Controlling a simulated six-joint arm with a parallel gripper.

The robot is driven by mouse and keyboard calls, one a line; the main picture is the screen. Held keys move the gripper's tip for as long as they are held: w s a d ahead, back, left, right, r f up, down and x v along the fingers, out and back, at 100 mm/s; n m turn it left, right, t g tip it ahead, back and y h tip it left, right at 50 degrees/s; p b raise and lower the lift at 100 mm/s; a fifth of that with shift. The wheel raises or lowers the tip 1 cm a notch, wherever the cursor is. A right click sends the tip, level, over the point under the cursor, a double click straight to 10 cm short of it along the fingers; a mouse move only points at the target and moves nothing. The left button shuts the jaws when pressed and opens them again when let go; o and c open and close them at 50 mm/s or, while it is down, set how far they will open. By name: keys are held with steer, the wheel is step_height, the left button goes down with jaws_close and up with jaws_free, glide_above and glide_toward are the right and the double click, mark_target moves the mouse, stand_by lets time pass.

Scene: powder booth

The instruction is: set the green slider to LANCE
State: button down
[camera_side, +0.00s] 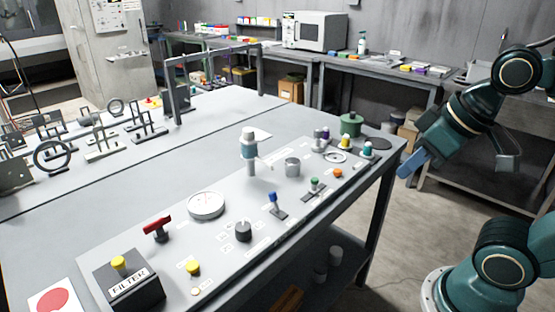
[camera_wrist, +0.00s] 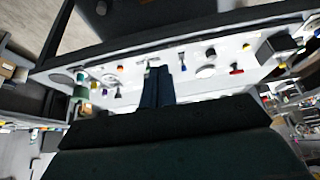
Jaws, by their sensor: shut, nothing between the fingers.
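The green slider (camera_side: 314,183) is a small green knob on a dark slotted plate, on the light grey panel of the bench. Its label lettering is too small to read, so I cannot tell which mark it stands at. In the wrist view the slider (camera_wrist: 152,63) shows just beyond my fingertips, upper left of them. My gripper (camera_side: 404,172) has blue fingers and is shut and empty. It hangs in the air to the right of the bench, well apart from the slider. In the wrist view the gripper (camera_wrist: 157,70) points toward the panel.
A blue-topped lever (camera_side: 273,200) and an orange button (camera_side: 337,173) flank the slider. The air between gripper and bench looks clear.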

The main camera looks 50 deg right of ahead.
stand_by(0.3)
steer(key=c, duration=1.6)
jaws_free()
steer(key=o, duration=0.3)
steer(key=shift+w+r, duration=0.1)
steer(key=shift+w, duration=0.1)
steer(key=n+g, duration=0.3)
steer(key=g, duration=0.3)
glide_above(315, 179)
step_height(315, 179, down, 4)
steer(key=shift+f, duration=0.2)
steer(key=shift+f, duration=0.1)
steer(key=shift+f, duration=6.8)
